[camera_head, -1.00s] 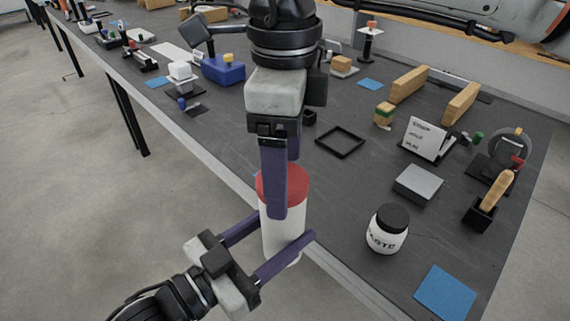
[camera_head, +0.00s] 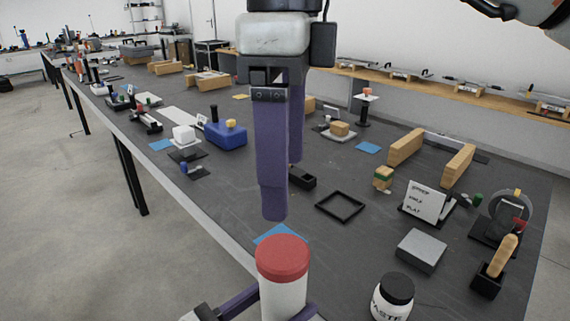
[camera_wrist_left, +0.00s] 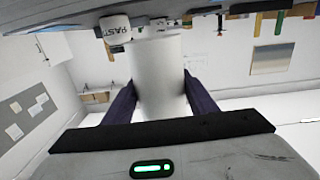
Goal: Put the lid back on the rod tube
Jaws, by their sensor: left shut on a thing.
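The rod tube (camera_head: 283,299) is a white cylinder standing upright in the front middle of the head view. The red lid (camera_head: 283,258) sits on its top end. My left gripper (camera_head: 274,312) is shut on the tube's side, one purple finger on each side. The left wrist view shows the white tube (camera_wrist_left: 158,75) between the two fingers. My right gripper (camera_head: 282,190) points down above and behind the lid, apart from it. Its purple fingers are spread, one nearer and one farther, with nothing visible between them. The tube's lower end is out of the head view.
A white paste jar (camera_head: 392,297) with a black lid stands right of the tube. A blue mat (camera_head: 281,236) lies behind the tube, with a black square frame (camera_head: 340,206) farther back. The grey table's front edge (camera_head: 215,230) runs close to the tube.

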